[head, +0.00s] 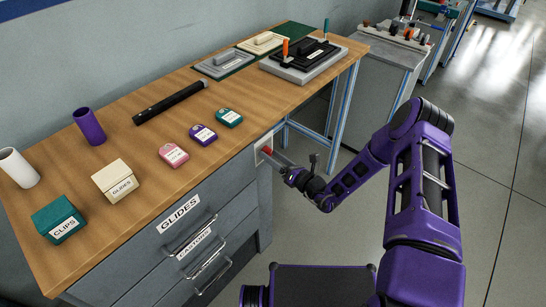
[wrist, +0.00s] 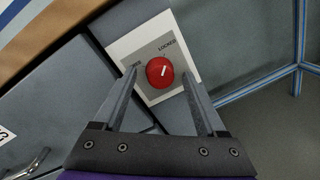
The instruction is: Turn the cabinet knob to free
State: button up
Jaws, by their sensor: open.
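The red cabinet knob (wrist: 160,72) sits on a pale plate (wrist: 132,47) on the cabinet's corner face. Its short white mark points up and right, towards the word LOCKED. A second label at the plate's left is partly hidden by a finger. In the head view the knob (head: 267,150) shows small at the cabinet's right end. My gripper (wrist: 140,62) is open, with one finger on each side of the knob in the wrist view. I see no clear contact with the knob. In the head view my gripper (head: 281,160) points at the plate.
The grey cabinet (head: 190,240) has drawers with handles, one labelled GLIDES. Its wooden top (head: 140,150) holds labelled boxes, coloured tags, cylinders and a black bar. A blue-edged frame (wrist: 299,50) stands to the right. The floor (head: 500,200) at right is clear.

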grip_shut()
dwell(0.3)
jog(key=shift+n, duration=0.3)
jog(key=n+b, duration=0.1)
jog(key=n, duration=0.2)
jog(key=shift+f+n, duration=0.15)
jog(key=shift+n, duration=0.15)
jog(key=n+b, duration=0.1)
jog(key=n, duration=0.3)
jog(key=shift+d+n+y+b, duration=0.1)
jog(key=shift+n+y+b, duration=0.2)
jog(key=shift+n+y, duration=0.1)
jog(key=n+b, duration=0.1)
jog(key=n, duration=0.4)
jog(key=shift+y, duration=0.3)
jog(key=shift+w+n+g+b, duration=0.1)
jog(key=shift+n+g+b, duration=0.35)
jog(key=shift+n, duration=2.05)
